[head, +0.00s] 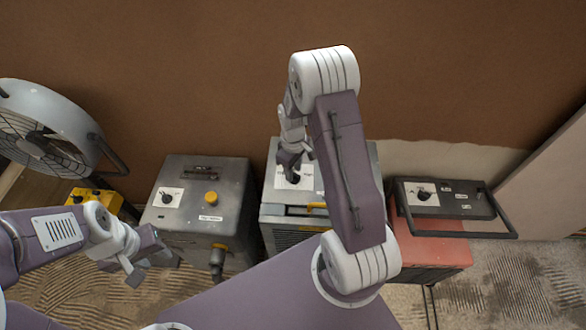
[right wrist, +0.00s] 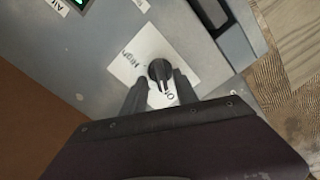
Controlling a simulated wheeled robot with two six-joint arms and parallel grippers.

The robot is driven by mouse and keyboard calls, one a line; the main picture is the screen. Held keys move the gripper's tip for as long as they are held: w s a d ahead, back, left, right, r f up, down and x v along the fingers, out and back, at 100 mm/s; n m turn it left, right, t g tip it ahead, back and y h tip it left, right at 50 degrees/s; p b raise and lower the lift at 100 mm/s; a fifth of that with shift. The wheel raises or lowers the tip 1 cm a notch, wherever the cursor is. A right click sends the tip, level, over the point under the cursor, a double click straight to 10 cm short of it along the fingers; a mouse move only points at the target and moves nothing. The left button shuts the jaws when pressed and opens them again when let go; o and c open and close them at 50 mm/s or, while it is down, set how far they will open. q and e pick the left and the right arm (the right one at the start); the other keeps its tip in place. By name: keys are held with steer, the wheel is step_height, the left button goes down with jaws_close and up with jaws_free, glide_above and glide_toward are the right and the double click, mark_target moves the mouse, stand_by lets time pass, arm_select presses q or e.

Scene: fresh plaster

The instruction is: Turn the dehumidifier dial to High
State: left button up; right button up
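The dial (right wrist: 160,71) is a black knob on a white plate (right wrist: 125,68) on the grey middle unit (head: 289,222), which I take as the dehumidifier. In the right wrist view "High" is printed at the plate's upper left. A partly covered label starting with "O" is below the knob, and the knob's light mark points roughly toward it. My right gripper (head: 291,172) is at this dial; in the right wrist view its fingers (right wrist: 160,84) stand apart on either side of the knob, contact unclear. My left gripper (head: 153,268) is open and empty at lower left.
A grey box (head: 185,235) with its own dial and a yellow button stands left of the middle unit. A red unit (head: 435,252) with a dial and black handle stands to the right. A fan (head: 45,125) and a yellow box (head: 88,197) are far left. A brown wall is behind.

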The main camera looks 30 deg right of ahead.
steer(key=shift+a, duration=0.15)
steer(key=shift+c, duration=0.8)
steer(key=shift+w, duration=0.1)
jaws_close()
steer(key=m, duration=0.5)
steer(key=shift+d+m+p, duration=0.2)
steer(key=shift+m+p, duration=0.1)
steer(key=m, duration=0.5)
steer(key=shift+d+m, duration=0.2)
steer(key=shift+m, duration=0.1)
steer(key=m, duration=0.6)
steer(key=shift+s+d+f+p, duration=0.1)
steer(key=shift+s+d+p, duration=0.05)
steer(key=shift+s+p, duration=0.2)
steer(key=m, duration=0.6)
steer(key=shift+s+m, duration=0.15)
steer(key=shift+m, duration=0.15)
